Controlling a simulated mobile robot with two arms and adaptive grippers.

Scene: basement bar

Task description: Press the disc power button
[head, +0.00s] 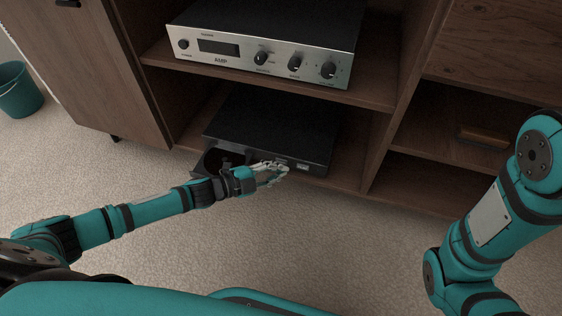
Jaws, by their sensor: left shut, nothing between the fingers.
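The black disc player (268,125) sits on the lower shelf of the wooden cabinet, its front edge facing me. A dark, tray-like part (203,164) sticks out at its front left, partly behind my left wrist. My left gripper (284,172) is shut and empty, right at the player's front face, its fingers pointing right. I cannot tell whether the fingertips touch the face. A small light label or display (303,167) shows just right of the fingertips. I cannot make out the power button; the gripper covers part of the front. My right arm shows at the right, but its gripper is out of view.
A silver amplifier (262,62) with several knobs stands on the shelf above the player. The cabinet's upper shelf board (367,98) overhangs the player. A brown object (483,138) lies in the right compartment. A teal bin (18,92) stands at the far left. The carpet in front is clear.

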